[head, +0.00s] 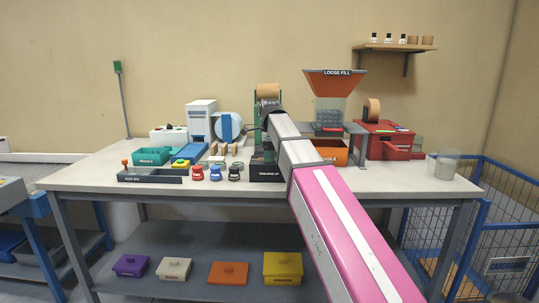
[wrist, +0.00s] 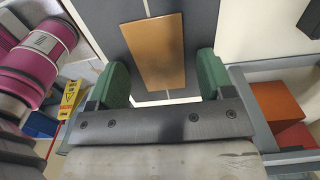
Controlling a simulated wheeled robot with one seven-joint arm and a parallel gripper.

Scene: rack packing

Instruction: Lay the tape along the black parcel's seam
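The black parcel (head: 268,173) stands on the bench at centre, with white lettering on its front. In the wrist view its dark top (wrist: 199,22) shows, with a pale seam line down the middle. A flat brown tape strip (wrist: 154,50) lies over that line, roughly along it. The pale line shows beyond both ends of the strip. My gripper (wrist: 163,80) is open, with green fingers apart on either side of the strip's near end. Gaps show between the fingers and the strip. In the head view my arm hides much of the gripper and the parcel's top.
A teal tray (head: 151,156) and several small coloured-topped items (head: 215,174) stand left of the parcel. An orange bin (head: 331,151) sits under the loose-fill hopper (head: 335,82) to the right. A red case (head: 388,141) and a clear jar (head: 445,166) stand farther right.

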